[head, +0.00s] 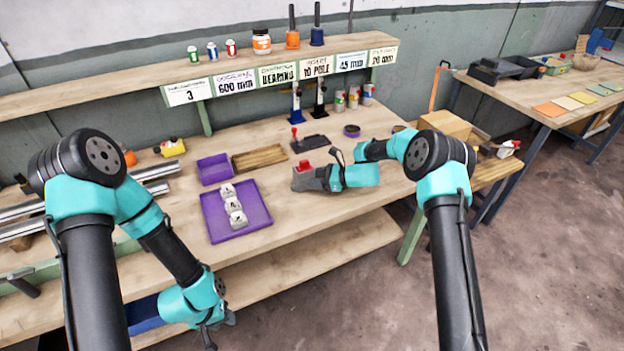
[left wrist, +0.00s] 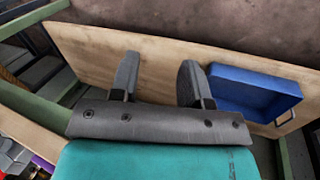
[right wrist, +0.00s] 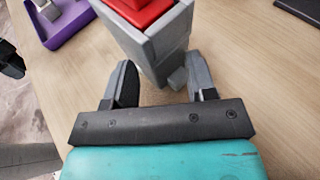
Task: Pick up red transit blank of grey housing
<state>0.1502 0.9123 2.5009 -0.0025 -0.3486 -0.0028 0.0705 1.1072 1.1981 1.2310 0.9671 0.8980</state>
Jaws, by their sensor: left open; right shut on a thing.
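The grey housing (head: 303,184) sits on the bench, right of the purple tray. The red transit blank (head: 304,168) shows at its top. In the right wrist view the grey housing (right wrist: 163,50) is between my right fingers, with the red blank (right wrist: 138,12) in its top, cut by the frame edge. My right gripper (head: 325,178) is shut on the grey housing; the exact contact is partly hidden. My left gripper (head: 219,330) is low at the bench's front. In the left wrist view its fingers (left wrist: 158,82) are apart and empty.
A purple tray (head: 255,218) holds several white pieces. A purple bin (head: 213,169) and a wooden tray (head: 260,157) stand behind it. A blue bin (left wrist: 255,92) sits on the lower shelf near my left gripper.

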